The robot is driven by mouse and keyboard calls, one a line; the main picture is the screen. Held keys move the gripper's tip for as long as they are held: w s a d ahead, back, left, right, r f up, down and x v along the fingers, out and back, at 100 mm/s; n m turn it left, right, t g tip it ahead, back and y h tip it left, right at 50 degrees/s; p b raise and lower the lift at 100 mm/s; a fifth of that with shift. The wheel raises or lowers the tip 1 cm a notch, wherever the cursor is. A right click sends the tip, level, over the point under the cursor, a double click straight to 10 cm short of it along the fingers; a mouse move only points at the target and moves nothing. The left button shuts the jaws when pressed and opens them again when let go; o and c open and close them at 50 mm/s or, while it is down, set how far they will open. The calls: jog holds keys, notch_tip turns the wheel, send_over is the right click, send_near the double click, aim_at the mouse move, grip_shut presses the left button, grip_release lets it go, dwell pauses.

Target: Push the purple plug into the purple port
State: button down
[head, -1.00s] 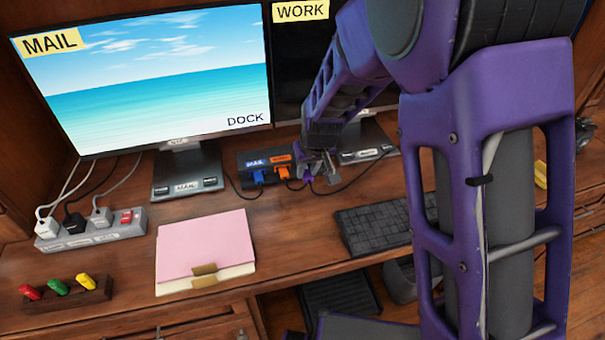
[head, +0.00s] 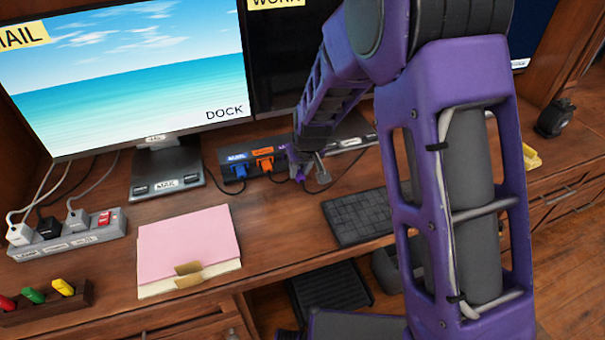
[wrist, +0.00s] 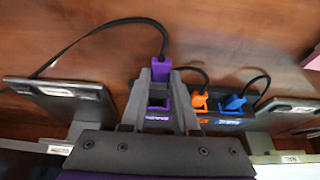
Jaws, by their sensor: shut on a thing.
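The purple plug (wrist: 160,66) is between the fingertips of my gripper (wrist: 160,76), which is shut on it. A black cable leaves the plug's outer end and loops over the desk. The plug also shows small and partly hidden by my gripper (head: 303,168) in the head view. The dark dock (head: 228,171) lies on the desk below the monitors. The purple port's label (wrist: 158,117) shows between my fingers in the wrist view, in line with the plug. The port opening is hidden, and I cannot tell whether the plug touches it.
Beside the purple position, an orange plug (head: 265,164) and a blue plug (head: 236,171) sit in the dock. A monitor stand (head: 166,170) is left, a keyboard (head: 362,214) is front right, and pink folders (head: 190,246) lie front left. Bare desk lies between folders and keyboard.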

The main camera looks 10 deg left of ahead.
aim_at(300, 177)
jog(key=shift+w+a, duration=0.4)
jog(key=shift+w, duration=0.4)
jog(key=shift+w+a, duration=0.35)
jog(key=shift+w, duration=0.4)
jog(key=shift+w+a, duration=0.3)
jog(key=shift+w, duration=0.35)
jog(key=shift+w+a, duration=0.3)
jog(key=shift+w, duration=0.35)
dwell(0.8)
jog(key=c, duration=0.6)
grip_release()
jog(key=shift+r, duration=0.15)
jog(key=p+v, duration=0.2)
jog(key=v, duration=1.5)
jog(key=shift+r, duration=0.1)
